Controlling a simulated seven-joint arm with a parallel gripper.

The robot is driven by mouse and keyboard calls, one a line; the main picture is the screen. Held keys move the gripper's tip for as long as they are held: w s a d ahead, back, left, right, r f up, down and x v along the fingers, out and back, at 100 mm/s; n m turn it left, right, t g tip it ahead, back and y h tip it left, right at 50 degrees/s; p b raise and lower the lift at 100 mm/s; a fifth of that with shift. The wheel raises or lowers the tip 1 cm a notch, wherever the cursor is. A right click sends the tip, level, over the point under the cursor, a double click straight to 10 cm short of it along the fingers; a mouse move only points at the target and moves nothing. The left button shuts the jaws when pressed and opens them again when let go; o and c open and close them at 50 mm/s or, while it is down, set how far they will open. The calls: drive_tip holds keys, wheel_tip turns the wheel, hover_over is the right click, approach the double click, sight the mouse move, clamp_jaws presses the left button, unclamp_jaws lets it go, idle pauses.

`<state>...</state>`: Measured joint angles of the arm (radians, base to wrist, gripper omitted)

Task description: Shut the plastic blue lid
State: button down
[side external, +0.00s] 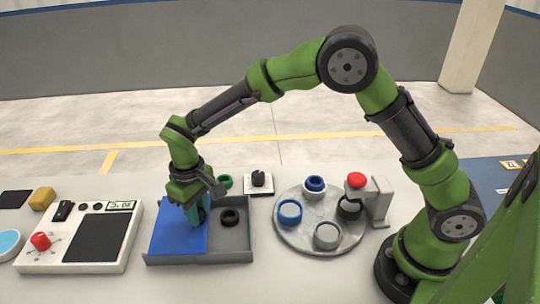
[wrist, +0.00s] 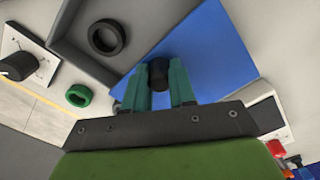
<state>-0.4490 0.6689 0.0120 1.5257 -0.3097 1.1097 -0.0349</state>
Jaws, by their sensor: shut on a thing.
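The blue lid (side external: 172,238) is a flat sheet covering the left part of a grey box (side external: 235,255); the right part of the box is open. The lid also shows in the wrist view (wrist: 220,55), with the grey box (wrist: 125,20) beside it. My gripper (side external: 197,220) is over the lid near its right edge. In the wrist view, my gripper (wrist: 159,78) has its green fingers shut on a black knob (wrist: 159,72) on the lid. The knob is hidden in the side view.
A black ring (side external: 230,217) lies in the box's open part. A green ring (side external: 223,182) and a white block with a black knob (side external: 259,182) are behind it. A round tray (side external: 285,242) with several rings is right, a white control panel (side external: 50,258) left.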

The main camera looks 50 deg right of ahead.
drive_tip(key=s+d, duration=0.7)
drive_tip(key=shift+s+d+r, duration=0.1)
drive_tip(key=shift+d, duration=0.1)
drive_tip(key=c, duration=1)
unclamp_jaws()
drive_tip(key=shift+o, duration=0.4)
drive_tip(key=shift+a+r, duration=0.1)
drive_tip(key=shift+r, duration=0.1)
wheel_tip(320, 180, up, 16)
drive_tip(key=shift+r, duration=0.2)
